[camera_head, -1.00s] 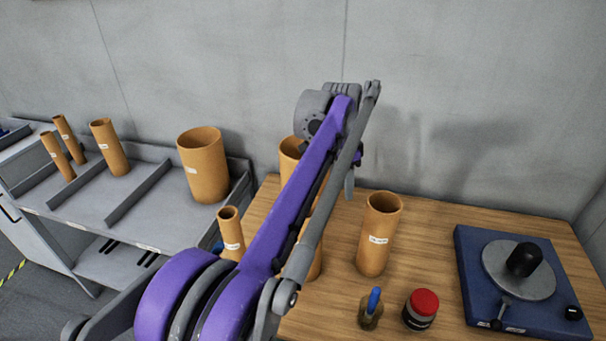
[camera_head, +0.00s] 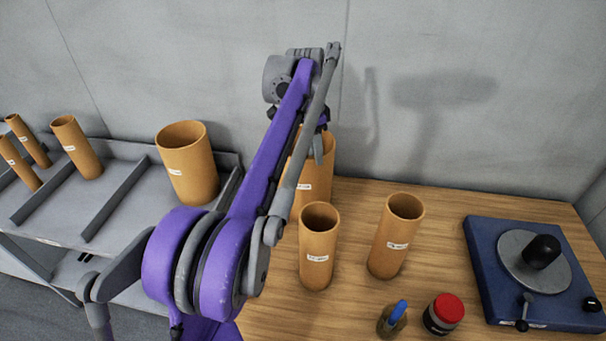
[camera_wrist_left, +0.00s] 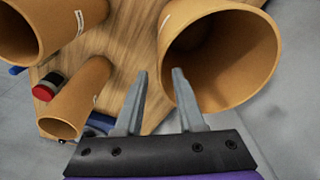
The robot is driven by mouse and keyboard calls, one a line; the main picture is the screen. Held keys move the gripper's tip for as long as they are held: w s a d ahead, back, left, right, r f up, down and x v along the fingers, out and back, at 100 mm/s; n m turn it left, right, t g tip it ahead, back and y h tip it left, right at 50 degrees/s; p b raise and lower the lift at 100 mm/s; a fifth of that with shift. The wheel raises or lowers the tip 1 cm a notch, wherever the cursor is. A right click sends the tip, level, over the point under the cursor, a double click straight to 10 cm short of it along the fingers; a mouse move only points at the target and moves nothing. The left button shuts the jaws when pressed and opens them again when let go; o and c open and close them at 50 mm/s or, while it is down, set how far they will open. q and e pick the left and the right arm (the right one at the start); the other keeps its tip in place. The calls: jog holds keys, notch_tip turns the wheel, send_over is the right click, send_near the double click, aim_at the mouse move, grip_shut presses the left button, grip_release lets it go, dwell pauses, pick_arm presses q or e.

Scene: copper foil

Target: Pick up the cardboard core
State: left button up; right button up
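Three cardboard cores stand upright on the wooden table. The widest, the back core (camera_head: 322,178), is partly hidden behind my left arm. A front core (camera_head: 318,262) and a right core (camera_head: 395,240) are narrower, each with a white label. My left gripper (camera_head: 318,150) hangs at the top of the back core. In the left wrist view its fingers (camera_wrist_left: 161,74) are apart and empty at the rim of the wide core (camera_wrist_left: 250,93). The right finger overlaps its opening; the left finger shows outside the rim. Contact cannot be told. My right gripper is out of view.
A grey compartmented tray cart (camera_head: 110,222) at left holds several more cores. At right are a blue base with a black knob (camera_head: 540,252), a red-lidded jar (camera_head: 443,314) and a small blue-topped bottle (camera_head: 392,318). A wall stands behind.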

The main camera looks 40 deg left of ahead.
aim_at(319, 175)
pick_arm(q)
jog(key=f, duration=0.6)
jog(key=w+f, duration=0.1)
jog(key=f, duration=0.2)
jog(key=shift+w+d, duration=0.1)
jog(key=shift+d, duration=0.25)
jog(key=shift+r, duration=0.1)
grip_shut()
dwell(0.8)
